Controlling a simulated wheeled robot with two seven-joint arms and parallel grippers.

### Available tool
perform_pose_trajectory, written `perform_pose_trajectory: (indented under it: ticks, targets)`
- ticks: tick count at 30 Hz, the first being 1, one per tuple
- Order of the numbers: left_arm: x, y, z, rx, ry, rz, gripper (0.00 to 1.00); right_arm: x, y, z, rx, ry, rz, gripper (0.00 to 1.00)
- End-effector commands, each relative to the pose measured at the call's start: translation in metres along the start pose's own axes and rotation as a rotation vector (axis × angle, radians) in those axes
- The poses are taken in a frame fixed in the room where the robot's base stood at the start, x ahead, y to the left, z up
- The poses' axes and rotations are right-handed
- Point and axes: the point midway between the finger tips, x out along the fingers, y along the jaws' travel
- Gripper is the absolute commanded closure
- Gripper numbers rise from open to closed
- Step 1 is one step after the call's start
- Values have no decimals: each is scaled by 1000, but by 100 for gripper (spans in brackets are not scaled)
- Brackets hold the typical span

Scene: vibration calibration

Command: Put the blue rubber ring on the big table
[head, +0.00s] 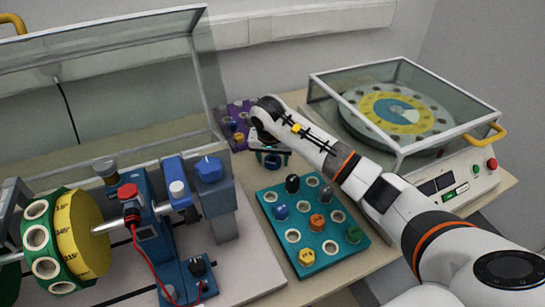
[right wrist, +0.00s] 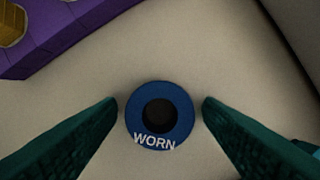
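The blue rubber ring (right wrist: 160,115) lies flat on a pale surface in the right wrist view. It has a dark round hole and the word "WORN" in white. My right gripper (right wrist: 160,108) is open, with one dark green finger on each side of the ring and a small gap to each. In the head view my right gripper (head: 271,158) points down at the beige table (head: 334,287), between the purple tray and the teal tray, and largely hides the ring there. My left gripper is not in view.
A purple tray (right wrist: 55,32) is close by at upper left in the right wrist view. In the head view a teal tray (head: 335,250) with several coloured plugs stands in front. A glass-covered disc machine (head: 455,185) is at right, and a covered rig with a yellow drum (head: 82,235) at left.

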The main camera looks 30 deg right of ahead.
Motion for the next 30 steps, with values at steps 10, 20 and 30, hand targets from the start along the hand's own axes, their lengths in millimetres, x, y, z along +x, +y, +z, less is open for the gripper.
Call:
perform_pose_trajectory:
  ticks: [10,20,30]
  targets:
    - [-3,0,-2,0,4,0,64,-4,1,1,0,1,2,37]
    - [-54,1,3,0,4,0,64,-66,0,5,-1,-3,0,37]
    - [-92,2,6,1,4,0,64,-118,0,2,-1,-1,1,37]
